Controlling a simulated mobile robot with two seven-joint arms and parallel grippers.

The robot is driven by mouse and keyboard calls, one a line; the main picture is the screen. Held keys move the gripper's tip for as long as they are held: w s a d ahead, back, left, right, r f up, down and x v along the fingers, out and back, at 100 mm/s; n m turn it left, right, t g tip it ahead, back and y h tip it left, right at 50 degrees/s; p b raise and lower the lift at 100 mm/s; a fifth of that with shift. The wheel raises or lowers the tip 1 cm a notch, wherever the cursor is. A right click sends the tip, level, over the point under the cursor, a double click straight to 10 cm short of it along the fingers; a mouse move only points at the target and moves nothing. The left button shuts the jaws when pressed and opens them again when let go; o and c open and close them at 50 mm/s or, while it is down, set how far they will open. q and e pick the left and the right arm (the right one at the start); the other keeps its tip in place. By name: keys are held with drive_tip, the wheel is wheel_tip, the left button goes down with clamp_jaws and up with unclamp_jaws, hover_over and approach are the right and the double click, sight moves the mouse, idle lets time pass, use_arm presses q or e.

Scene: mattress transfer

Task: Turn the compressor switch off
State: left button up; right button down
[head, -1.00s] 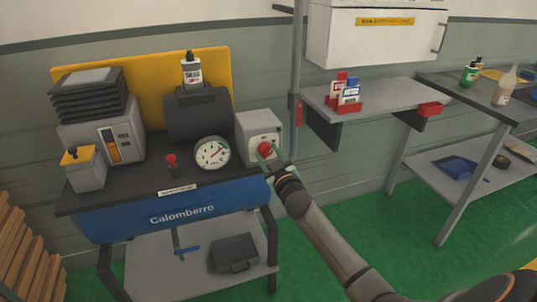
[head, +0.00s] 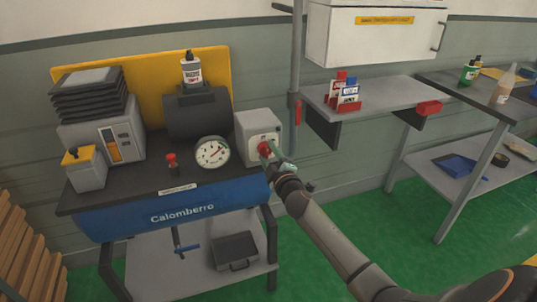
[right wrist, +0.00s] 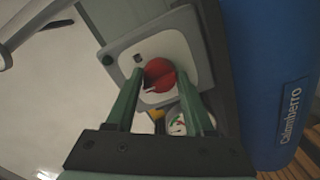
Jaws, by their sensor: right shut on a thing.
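The compressor (head: 150,212) has a blue tank lettered "Calomberro" and stands at the left of the head view. A grey switch box (head: 258,125) sits at its right end. The red compressor switch (head: 264,149) is a knob on the box's light front plate. My right gripper (head: 274,158) is at the knob, with its fingers shut on it. In the right wrist view the red knob (right wrist: 159,75) lies between the two green fingers of the gripper (right wrist: 158,85). Part of the knob is hidden by the fingers. My left gripper is out of view.
A round pressure gauge (head: 212,152) and a small red valve knob (head: 171,160) are left of the switch box. A grey pipe (head: 297,80) runs up the wall. A wall shelf (head: 385,93) holds red and blue boxes.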

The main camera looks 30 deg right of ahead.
idle(0.4)
drive_tip(key=shift+c, duration=1.4)
unclamp_jaws()
drive_tip(key=shift+s+a, duration=0.1)
drive_tip(key=shift+s, duration=0.5)
drive_tip(key=v, duration=1.1)
drive_tip(key=shift+s, duration=0.15)
